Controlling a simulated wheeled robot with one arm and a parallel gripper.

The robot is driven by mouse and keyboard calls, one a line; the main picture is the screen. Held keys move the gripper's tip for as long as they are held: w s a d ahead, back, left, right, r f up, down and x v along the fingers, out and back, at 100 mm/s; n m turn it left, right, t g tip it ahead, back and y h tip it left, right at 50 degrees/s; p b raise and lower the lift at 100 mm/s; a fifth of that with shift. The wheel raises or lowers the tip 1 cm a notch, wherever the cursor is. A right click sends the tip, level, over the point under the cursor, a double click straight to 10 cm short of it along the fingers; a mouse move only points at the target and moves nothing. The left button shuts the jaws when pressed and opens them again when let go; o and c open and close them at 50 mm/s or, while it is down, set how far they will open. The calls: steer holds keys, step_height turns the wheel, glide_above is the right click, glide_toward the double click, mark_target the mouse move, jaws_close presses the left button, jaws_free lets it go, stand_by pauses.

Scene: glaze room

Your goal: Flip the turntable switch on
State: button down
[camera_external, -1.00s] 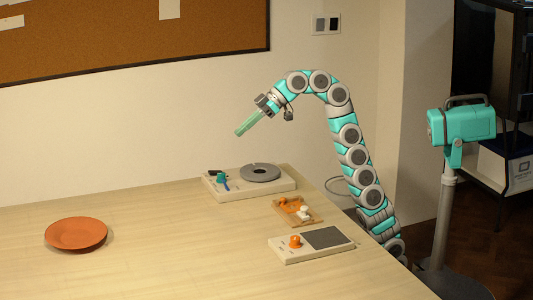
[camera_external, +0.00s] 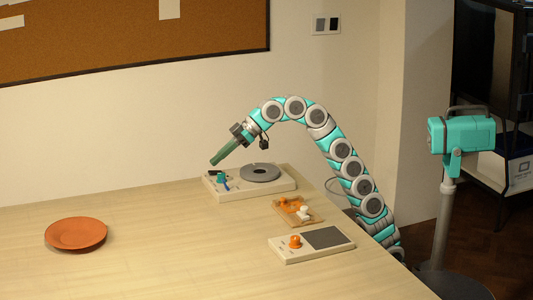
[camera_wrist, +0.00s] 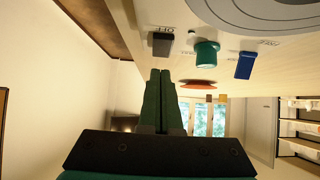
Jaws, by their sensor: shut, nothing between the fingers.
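The turntable (camera_external: 250,182) is a cream box with a grey disc (camera_external: 260,172) at the back of the table. On its left end are a dark switch (camera_external: 213,173), a teal knob (camera_external: 221,177) and a blue lever (camera_external: 227,187). The wrist view shows the dark switch (camera_wrist: 163,44), the teal knob (camera_wrist: 206,55) and the blue lever (camera_wrist: 244,65) close by. My gripper (camera_external: 212,162) has green fingers, pressed together and empty, just above the dark switch. In the wrist view my fingertips (camera_wrist: 160,73) appear just below the switch, seemingly apart from it.
An orange plate (camera_external: 76,233) lies at the left of the table. A small wooden tray (camera_external: 290,218) with orange and white pieces and a cream box with an orange knob (camera_external: 295,242) stand at the right. The table's middle is clear.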

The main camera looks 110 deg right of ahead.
steer(key=shift+f, duration=0.65)
steer(key=shift+w+f, duration=0.1)
steer(key=shift+f, duration=0.05)
steer(key=shift+p, duration=0.4)
steer(key=shift+w+g+p, duration=0.15)
steer(key=shift+g+p, duration=0.15)
steer(key=shift+p, duration=0.25)
steer(key=shift+f, duration=0.25)
steer(key=shift+w+r, duration=0.15)
steer(key=shift+w+r+p, duration=0.1)
steer(key=shift+w+p, duration=0.3)
steer(key=shift+w, duration=0.2)
steer(key=shift+r, duration=0.1)
